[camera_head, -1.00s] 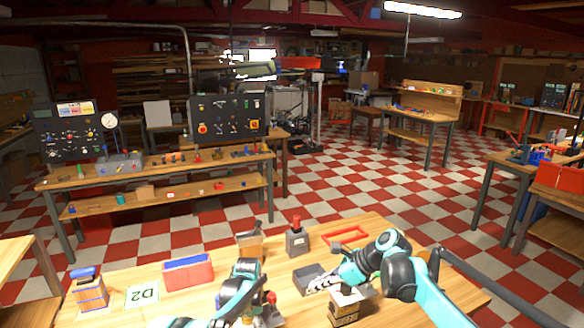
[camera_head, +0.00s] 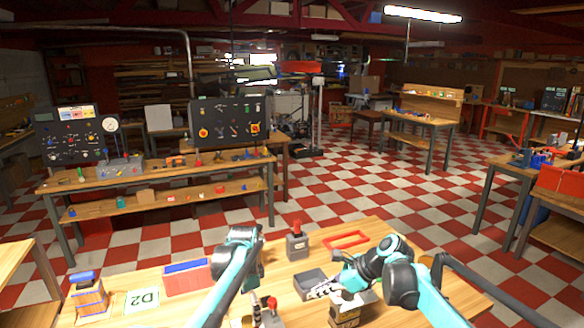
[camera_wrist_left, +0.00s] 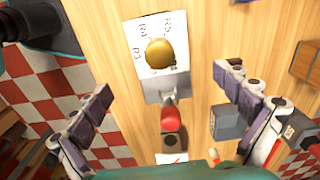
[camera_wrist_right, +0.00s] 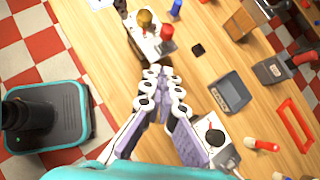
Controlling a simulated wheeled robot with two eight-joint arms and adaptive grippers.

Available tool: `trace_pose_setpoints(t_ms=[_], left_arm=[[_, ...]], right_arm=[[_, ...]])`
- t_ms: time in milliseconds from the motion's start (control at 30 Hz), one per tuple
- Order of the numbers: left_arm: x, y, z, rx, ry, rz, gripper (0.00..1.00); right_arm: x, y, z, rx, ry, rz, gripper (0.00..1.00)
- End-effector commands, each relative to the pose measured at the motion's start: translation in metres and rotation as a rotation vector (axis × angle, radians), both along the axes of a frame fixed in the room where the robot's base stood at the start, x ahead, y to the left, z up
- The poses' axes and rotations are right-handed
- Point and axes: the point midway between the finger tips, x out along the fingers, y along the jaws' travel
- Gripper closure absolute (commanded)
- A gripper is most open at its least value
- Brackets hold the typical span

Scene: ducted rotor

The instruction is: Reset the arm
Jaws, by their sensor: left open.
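In the left wrist view a gold ball knob (camera_wrist_left: 160,53) sits over a white card (camera_wrist_left: 127,45) marked R3, R4 and R5. A grey metal piece (camera_wrist_left: 160,90) and a red knob (camera_wrist_left: 172,118) lie below it. The same gold knob (camera_wrist_right: 145,18) and red knob (camera_wrist_right: 167,32) show in the right wrist view. My left gripper (camera_wrist_left: 165,85) is open, with its fingers spread on either side of this device and nothing held. My right gripper (camera_wrist_right: 158,73) has its fingertips together, near the device's lower end, with nothing visible in it. The left fingers are hidden in the head view.
A dark tray (camera_wrist_right: 231,95), a red frame (camera_wrist_right: 296,125) and a grey box with a red top (camera_head: 297,245) stand on the table's right. A red and blue bin (camera_head: 187,278), a D2 card (camera_head: 141,300) and a blue-topped wooden block (camera_head: 89,298) are on the left.

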Motion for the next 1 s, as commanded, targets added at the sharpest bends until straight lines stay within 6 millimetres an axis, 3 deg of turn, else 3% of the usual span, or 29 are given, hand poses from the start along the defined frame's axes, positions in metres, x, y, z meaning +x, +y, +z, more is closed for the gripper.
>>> trace_pose_setpoints(t_ms=[167,300,500,667,800,1000], left_arm=[[-0.039,0.01,0.04,-0.014,-0.08,0.149,0.0],[-0.084,0.021,0.069,-0.04,-0.165,0.314,0.0],[-0.156,0.033,0.089,-0.1,-0.285,0.545,0.0],[-0.215,0.042,0.086,-0.166,-0.375,0.726,0.0],[-0.261,0.047,0.071,-0.235,-0.446,0.876,0.0],[-0.304,0.052,0.044,-0.319,-0.515,1.029,0.0]], right_arm=[[-0.043,-0.007,0.008,-0.167,-0.169,0.146,1.0],[-0.088,-0.019,0.01,-0.359,-0.342,0.328,1.0],[-0.152,-0.041,0.001,-0.64,-0.558,0.624,1.0],[-0.201,-0.06,-0.013,-0.866,-0.699,0.891,1.0],[-0.239,-0.077,-0.031,-1.055,-0.794,1.139,1.0],[-0.274,-0.095,-0.053,-1.247,-0.866,1.42,1.0]])
